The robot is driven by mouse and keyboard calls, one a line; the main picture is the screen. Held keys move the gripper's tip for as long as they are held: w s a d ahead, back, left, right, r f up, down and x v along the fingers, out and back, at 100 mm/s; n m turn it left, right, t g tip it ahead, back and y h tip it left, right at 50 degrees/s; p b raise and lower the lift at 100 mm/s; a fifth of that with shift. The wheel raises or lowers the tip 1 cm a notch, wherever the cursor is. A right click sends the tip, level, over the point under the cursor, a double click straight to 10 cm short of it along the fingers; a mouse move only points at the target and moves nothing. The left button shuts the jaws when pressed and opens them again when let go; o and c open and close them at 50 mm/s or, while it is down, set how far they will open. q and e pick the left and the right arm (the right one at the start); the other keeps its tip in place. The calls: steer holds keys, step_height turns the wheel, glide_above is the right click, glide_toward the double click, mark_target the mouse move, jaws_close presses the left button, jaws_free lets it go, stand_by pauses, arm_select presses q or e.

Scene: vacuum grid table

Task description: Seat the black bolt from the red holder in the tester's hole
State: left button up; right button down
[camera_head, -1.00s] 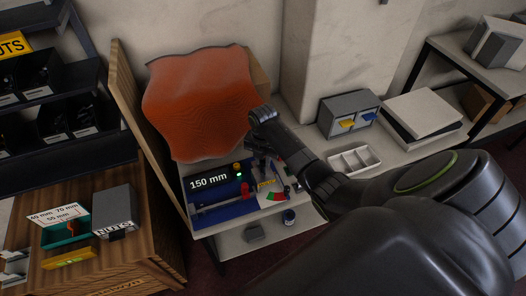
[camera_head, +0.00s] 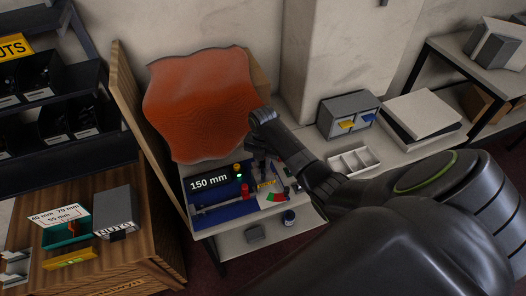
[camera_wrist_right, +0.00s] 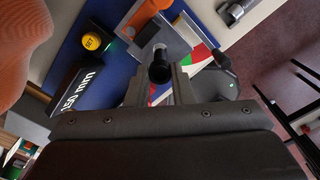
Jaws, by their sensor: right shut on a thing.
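The tester is a blue unit (camera_head: 207,216) with a "150 mm" display (camera_head: 209,182) on the bench in the head view. In the right wrist view its display (camera_wrist_right: 78,92) is at left, beside a yellow SET button (camera_wrist_right: 92,42). My right gripper (camera_wrist_right: 159,88) is shut on the black bolt (camera_wrist_right: 159,70), over the tester's grey metal part (camera_wrist_right: 174,44). The bolt's far end points away from the camera; I cannot tell whether it is in a hole. A small red part (camera_head: 246,189), possibly the red holder, stands on the tester. My left gripper is not in view.
An orange sheet (camera_head: 200,100) stands behind the tester. A white divided tray (camera_head: 353,161) and a grey drawer box (camera_head: 348,115) are to the right. A dark blue round item (camera_head: 289,217) stands near the bench's front edge. A wooden cabinet (camera_head: 150,255) is at left.

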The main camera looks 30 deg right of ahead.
mark_target(263, 173)
steer(key=shift+p, duration=0.6)
stand_by(0.6)
steer(key=shift+f+b, duration=2)
steer(key=shift+f, duration=0.8)
steer(key=c, duration=1.2)
jaws_free()
step_height(263, 173, up, 13)
steer(key=shift+r+b, duration=0.2)
steer(key=shift+b, duration=0.45)
steer(key=shift+r+p, duration=1.45)
steer(key=shift+r, duration=0.6)
steer(key=shift+f, duration=0.1)
